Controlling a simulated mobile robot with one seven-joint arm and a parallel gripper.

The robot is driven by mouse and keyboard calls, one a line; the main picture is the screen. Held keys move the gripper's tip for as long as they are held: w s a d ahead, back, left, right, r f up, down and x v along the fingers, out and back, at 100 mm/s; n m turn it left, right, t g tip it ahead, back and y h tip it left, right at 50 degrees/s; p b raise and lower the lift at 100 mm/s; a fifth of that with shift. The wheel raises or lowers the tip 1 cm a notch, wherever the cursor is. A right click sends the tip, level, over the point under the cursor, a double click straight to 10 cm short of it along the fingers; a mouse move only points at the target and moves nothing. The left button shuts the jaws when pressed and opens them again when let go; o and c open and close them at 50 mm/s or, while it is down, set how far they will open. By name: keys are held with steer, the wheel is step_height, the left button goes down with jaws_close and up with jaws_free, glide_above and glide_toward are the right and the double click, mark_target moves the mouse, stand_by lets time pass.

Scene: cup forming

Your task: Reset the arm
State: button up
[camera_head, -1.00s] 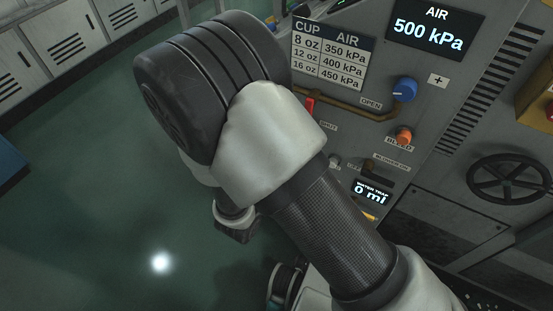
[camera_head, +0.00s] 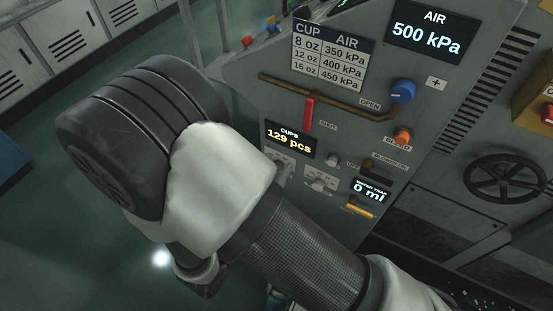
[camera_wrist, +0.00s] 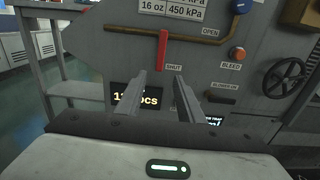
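My gripper (camera_wrist: 158,100) shows in the wrist view with its two fingers apart and nothing between them. It points at the grey machine panel (camera_wrist: 105,75), below the red lever (camera_wrist: 163,50). My arm fills the left and lower middle of the head view, and the gripper's fingers are hidden there. The red lever (camera_head: 309,113) hangs down from a brown pipe (camera_head: 330,98), with its lower end near the SHUT label. The fingers look apart from the lever.
The panel carries an AIR display (camera_head: 428,32) reading 500 kPa, a CUPS display (camera_head: 290,142) reading 129 pcs, a blue knob (camera_head: 403,91), an orange BLEED knob (camera_head: 403,135) and a black handwheel (camera_head: 506,178). Green floor (camera_head: 80,240) is clear at left.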

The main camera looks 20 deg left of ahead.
steer(key=w+d+r+m+g+h, duration=0.3)
steer(key=w+d+r+m+h, duration=0.3)
steer(key=d, duration=0.3)
steer(key=s+d+r+m+g, duration=0.2)
steer(key=d+m+g, duration=0.3)
steer(key=d+m, duration=0.2)
steer(key=s+d+r+m+g+y, duration=0.1)
steer(key=s+d+r+m+g, duration=0.1)
steer(key=d+m+g, duration=0.35)
steer(key=s+d+r+m+g, duration=0.2)
steer(key=d+r+m+g, duration=0.15)
steer(key=d+m, duration=0.45)
step_height(320, 180, up, 32)
steer(key=d+m+t+y+p, duration=0.2)
steer(key=m+t+y+p, duration=0.2)
steer(key=p, duration=2)
steer(key=m+y, duration=0.2)
steer(key=m, duration=0.2)
steer(key=shift+s+d+f+t, duration=0.2)
steer(key=shift+s+f+t, duration=0.05)
steer(key=shift+t, duration=0.05)
steer(key=shift+m, duration=0.25)
